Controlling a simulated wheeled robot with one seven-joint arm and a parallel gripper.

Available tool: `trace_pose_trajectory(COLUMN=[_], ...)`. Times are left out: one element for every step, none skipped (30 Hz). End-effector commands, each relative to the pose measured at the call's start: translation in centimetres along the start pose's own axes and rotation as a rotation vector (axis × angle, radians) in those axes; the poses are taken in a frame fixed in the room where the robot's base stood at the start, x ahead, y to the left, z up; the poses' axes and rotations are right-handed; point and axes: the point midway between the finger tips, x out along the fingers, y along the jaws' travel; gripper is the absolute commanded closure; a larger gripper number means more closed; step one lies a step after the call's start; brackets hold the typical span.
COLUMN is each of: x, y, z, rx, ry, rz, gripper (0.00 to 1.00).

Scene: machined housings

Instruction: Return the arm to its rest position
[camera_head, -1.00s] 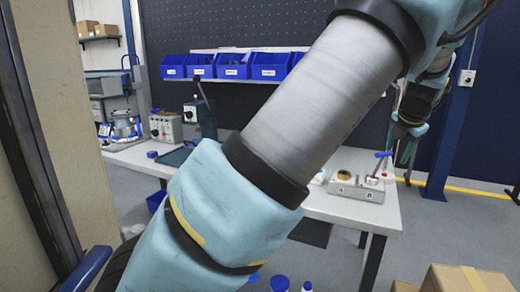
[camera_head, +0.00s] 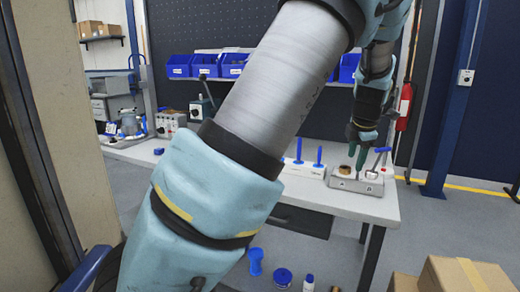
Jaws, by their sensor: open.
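My arm crosses the view from the lower left to the upper right, its grey and light-blue links in front of much of the workbench (camera_head: 352,205). My gripper (camera_head: 357,158) hangs from the arm's far end, fingers pointing down. Its two green fingers are apart, with no object seen between them. In the picture it overlaps the back of a grey fixture block (camera_head: 356,185) on the right end of the bench. I cannot tell whether it touches the block.
Blue bins (camera_head: 205,65) line a shelf behind the bench. Two blue posts (camera_head: 299,150) stand beside the fixture block. A control box (camera_head: 168,123) is at the left. Cardboard boxes (camera_head: 455,275) are at lower right. A red extinguisher (camera_head: 404,106) hangs behind. Blue-capped containers (camera_head: 283,278) are below the bench.

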Motion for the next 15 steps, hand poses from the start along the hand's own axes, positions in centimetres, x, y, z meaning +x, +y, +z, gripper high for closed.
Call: trace_pose_trajectory(x=[0.3,0.3,0.5,0.6,0.7,0.8,0.8,0.8,0.7,0.6,0.5,0.2,0.0,-0.2,-0.6], y=[0.3,0.3,0.3,0.4,0.3,0.2,0.0,-0.3,-0.7,-1.1,-1.6,-2.1,-2.7,-3.3,-4.1], z=[-1.9,-3.0,-4.5,-5.7,-7.0,-9.0,-10.6,-12.2,-14.2,-15.7,-17.1,-18.9,-20.2,-21.5,-23.2], rx=[0.037,0.067,0.113,0.152,0.193,0.256,0.308,0.365,0.443,0.503,0.564,0.646,0.707,0.77,0.853], ry=[0.011,0.015,0.021,0.025,0.027,0.031,0.033,0.033,0.029,0.025,0.021,0.013,0.006,-0.002,-0.013], rz=[-0.015,-0.024,-0.038,-0.049,-0.062,-0.08,-0.095,-0.111,-0.131,-0.145,-0.159,-0.175,-0.187,-0.199,-0.212], gripper=[0.44,0.44,0.44,0.44,0.44,0.44,0.44,0.44,0.44,0.44,0.44,0.44,0.44,0.44,0.44])
